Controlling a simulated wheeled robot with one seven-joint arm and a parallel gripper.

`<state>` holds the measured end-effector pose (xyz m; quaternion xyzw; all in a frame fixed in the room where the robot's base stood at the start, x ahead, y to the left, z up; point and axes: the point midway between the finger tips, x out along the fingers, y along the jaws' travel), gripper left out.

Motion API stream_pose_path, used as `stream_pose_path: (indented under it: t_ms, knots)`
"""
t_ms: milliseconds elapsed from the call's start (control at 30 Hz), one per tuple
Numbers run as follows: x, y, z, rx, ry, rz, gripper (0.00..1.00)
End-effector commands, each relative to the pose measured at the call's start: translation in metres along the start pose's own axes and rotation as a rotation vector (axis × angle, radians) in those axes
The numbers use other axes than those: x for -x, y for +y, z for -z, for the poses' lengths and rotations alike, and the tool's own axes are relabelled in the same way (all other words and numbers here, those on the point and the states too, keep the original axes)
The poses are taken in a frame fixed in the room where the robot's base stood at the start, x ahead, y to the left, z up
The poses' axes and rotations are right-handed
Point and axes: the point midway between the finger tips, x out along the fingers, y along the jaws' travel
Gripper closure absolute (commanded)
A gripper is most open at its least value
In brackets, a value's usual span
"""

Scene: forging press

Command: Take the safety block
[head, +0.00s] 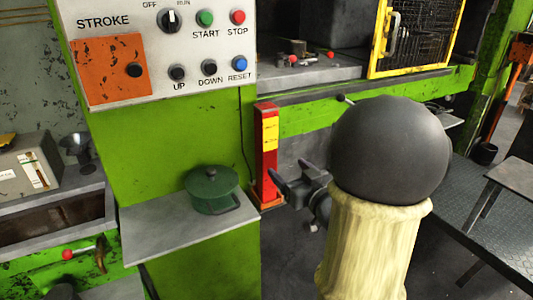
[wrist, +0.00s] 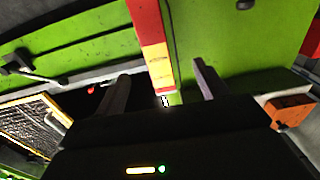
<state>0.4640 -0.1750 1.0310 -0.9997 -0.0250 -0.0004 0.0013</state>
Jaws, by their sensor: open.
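The safety block looks to be the upright red post with a yellow label (head: 267,150), standing against the green press frame below the panel. It also shows in the wrist view (wrist: 154,50), between the two fingers in the picture. My gripper (head: 291,173) is open and empty, just right of the block in the head view. Both fingers also show in the wrist view (wrist: 161,80). The fingers appear apart from the block; the exact gap cannot be told. My arm hides part of the area right of it.
A control panel (head: 160,45) with buttons is at upper left. A green lidded pot (head: 212,188) stands on a grey shelf (head: 160,232) left of the block. A yellow-framed mesh guard (head: 415,35) is at upper right. Dark floor lies below my gripper.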

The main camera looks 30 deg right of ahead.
Motion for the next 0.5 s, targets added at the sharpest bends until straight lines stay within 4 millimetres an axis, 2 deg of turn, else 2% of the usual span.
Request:
stream_pose_path:
  t_ms: [500]
  knots:
    - [-0.0109, 0.0059, 0.0041, -0.004, -0.004, -0.012, 0.27]
